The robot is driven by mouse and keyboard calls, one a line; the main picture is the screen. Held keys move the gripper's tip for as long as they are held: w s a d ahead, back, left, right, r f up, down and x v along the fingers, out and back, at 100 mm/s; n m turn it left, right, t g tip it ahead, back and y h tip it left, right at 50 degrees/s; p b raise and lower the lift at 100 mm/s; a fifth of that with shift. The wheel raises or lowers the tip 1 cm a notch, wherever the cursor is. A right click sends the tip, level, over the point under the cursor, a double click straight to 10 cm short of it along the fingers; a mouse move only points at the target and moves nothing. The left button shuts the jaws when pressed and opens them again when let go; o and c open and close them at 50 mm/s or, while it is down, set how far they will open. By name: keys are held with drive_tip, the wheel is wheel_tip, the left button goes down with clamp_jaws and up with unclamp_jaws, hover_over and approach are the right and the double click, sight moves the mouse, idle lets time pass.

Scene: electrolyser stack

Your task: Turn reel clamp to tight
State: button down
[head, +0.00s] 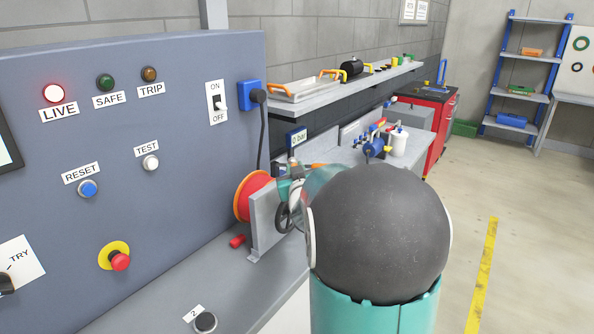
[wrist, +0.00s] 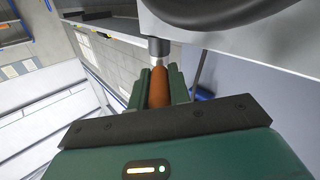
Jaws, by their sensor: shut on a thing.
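In the wrist view my gripper (wrist: 159,80) is shut on an orange-brown handle (wrist: 158,90), with one green finger on each side. The handle joins a grey metal shaft (wrist: 158,49) beside a pale plate (wrist: 240,42). I cannot tell for sure whether this handle is the reel clamp. In the head view an orange-red reel (head: 252,197) stands on the bench behind an upright grey plate (head: 264,220). My teal gripper is partly visible beside that plate, mostly hidden by my arm. A black ring (head: 284,218) shows near it.
A red cylinder (head: 237,241) lies near the reel's foot. A control panel (head: 180,140) with a lit LIVE lamp (head: 53,93) stands on the left. A blue pump (head: 375,147) and a white bottle (head: 399,142) stand behind. Open floor (head: 540,230) lies to the right.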

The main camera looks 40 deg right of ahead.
drive_tip(key=shift+w+a+m+g+h, duration=0.25)
drive_tip(key=shift+m+g+h, duration=0.35)
drive_tip(key=shift+h, duration=0.3)
drive_tip(key=shift+a, duration=0.1)
drive_tip(key=c, duration=1.3)
unclamp_jaws()
drive_tip(key=shift+s, duration=0.1)
drive_tip(key=v, duration=1.3)
drive_tip(key=shift+s+a, duration=0.15)
drive_tip(key=shift+a, duration=0.2)
